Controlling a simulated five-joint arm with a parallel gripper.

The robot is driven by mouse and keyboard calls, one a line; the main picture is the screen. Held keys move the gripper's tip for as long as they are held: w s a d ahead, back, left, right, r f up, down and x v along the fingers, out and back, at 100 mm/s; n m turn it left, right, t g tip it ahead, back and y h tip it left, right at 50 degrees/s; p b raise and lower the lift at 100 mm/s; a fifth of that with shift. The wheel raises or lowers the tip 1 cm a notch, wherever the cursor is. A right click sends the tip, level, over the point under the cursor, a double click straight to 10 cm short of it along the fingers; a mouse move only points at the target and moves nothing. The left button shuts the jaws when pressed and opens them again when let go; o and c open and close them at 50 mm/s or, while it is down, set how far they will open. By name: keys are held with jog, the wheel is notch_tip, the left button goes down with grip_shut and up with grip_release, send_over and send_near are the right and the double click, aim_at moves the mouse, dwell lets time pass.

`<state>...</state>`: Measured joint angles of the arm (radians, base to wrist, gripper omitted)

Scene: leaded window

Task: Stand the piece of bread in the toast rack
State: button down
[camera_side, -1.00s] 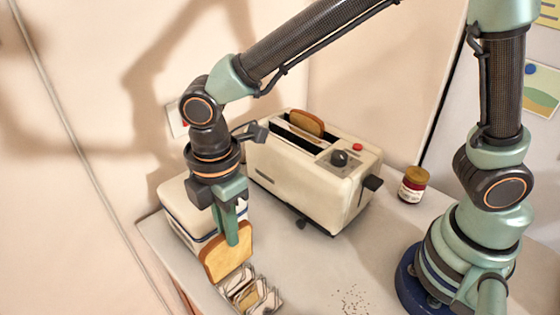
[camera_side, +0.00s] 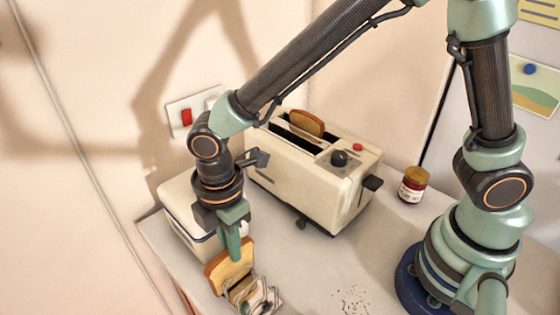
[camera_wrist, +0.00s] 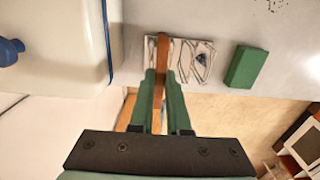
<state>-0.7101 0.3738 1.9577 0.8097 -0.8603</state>
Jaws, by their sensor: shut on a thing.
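My gripper (camera_side: 236,243) is shut on the top of a slice of bread (camera_side: 230,266) with a brown crust, held nearly upright. The toast rack (camera_side: 262,299) is a row of wire loops on the counter at the lower middle of the side view. The slice's lower edge is at the rack's far left end, partly hidden behind the loops. In the wrist view the slice (camera_wrist: 162,50) shows edge-on between the fingers (camera_wrist: 160,88), along the left end of the rack (camera_wrist: 195,62). I cannot tell whether it rests inside a slot.
A cream toaster (camera_side: 318,175) with another slice in it stands behind. A cream bin (camera_side: 190,215) is close at left. A jar (camera_side: 413,184) stands at right. A green box (camera_wrist: 246,67) lies beside the rack near the counter edge. Crumbs (camera_side: 352,299) lie on otherwise clear counter.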

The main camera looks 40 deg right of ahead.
dwell(0.3)
jog(key=c, duration=0.8)
grip_release()
notch_tip(320, 180, up, 11)
jog(key=d+r+m+t, duration=0.1)
jog(key=d+m+t, duration=0.1)
jog(key=d+m, duration=0.4)
jog(key=d+r+m+t, duration=0.1)
jog(key=d+r+m, duration=0.1)
jog(key=d+m, duration=0.4)
jog(key=s+d+r+m+t, duration=0.1)
jog(key=d+m, duration=0.5)
jog(key=d, duration=0.7)
jog(key=shift+s+d+r+t, duration=0.1)
jog(key=shift+d+r+t, duration=0.3)
jog(key=shift+t, duration=0.4)
